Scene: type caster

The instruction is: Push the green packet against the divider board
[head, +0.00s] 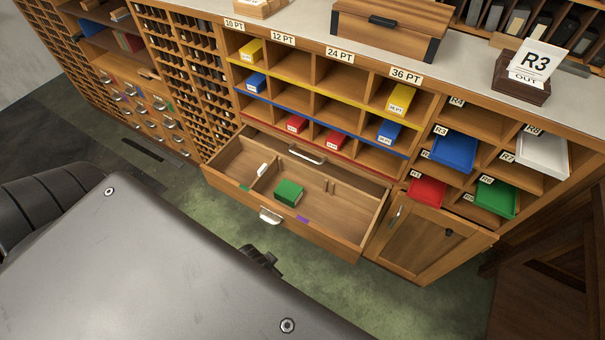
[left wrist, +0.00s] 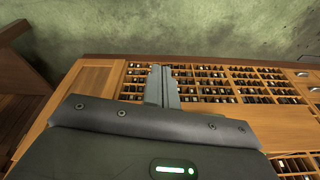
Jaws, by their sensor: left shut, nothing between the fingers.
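The green packet (head: 288,192) lies on the floor of the open wooden drawer (head: 345,240), left of its middle. A thin wooden divider board (head: 267,179) stands across the drawer just left of the packet, with a white tag by it. A small gap seems to lie between packet and board. My left gripper (left wrist: 162,88) shows in the left wrist view, shut and empty, with the type cabinet beyond it. I cannot pick out its fingers with certainty in the head view. My right gripper is in neither view.
Above the drawer are cubbies with yellow, blue and red packets (head: 401,99). Coloured trays (head: 454,151) and a cupboard door (head: 425,240) stand to the right. Green floor lies in front of the drawer.

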